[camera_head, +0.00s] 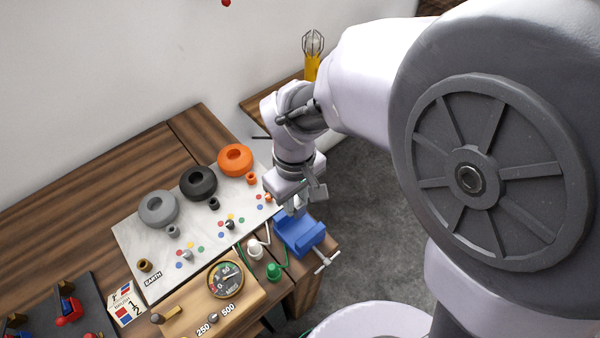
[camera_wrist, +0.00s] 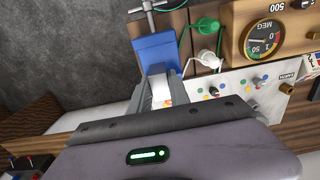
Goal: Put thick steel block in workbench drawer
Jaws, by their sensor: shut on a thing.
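My gripper (camera_head: 294,208) points down at the blue vise (camera_head: 299,234) on the right corner of the bench. In the wrist view the gripper (camera_wrist: 161,86) is shut on a pale grey block (camera_wrist: 160,93), which seems to be the thick steel block. The blue vise (camera_wrist: 156,52) is just beyond the fingertips. I cannot tell whether the block touches the vise jaws or is clear of them. In the head view the block is hidden by my gripper. I cannot make out the workbench drawer in either view.
A pale panel (camera_head: 128,240) carries grey, black and orange rings and several small coloured studs. A wooden meter box (camera_head: 190,305) stands in front, with white and green terminals (camera_head: 273,271) close to the vise. Grey floor (camera_head: 370,215) lies open right of the bench.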

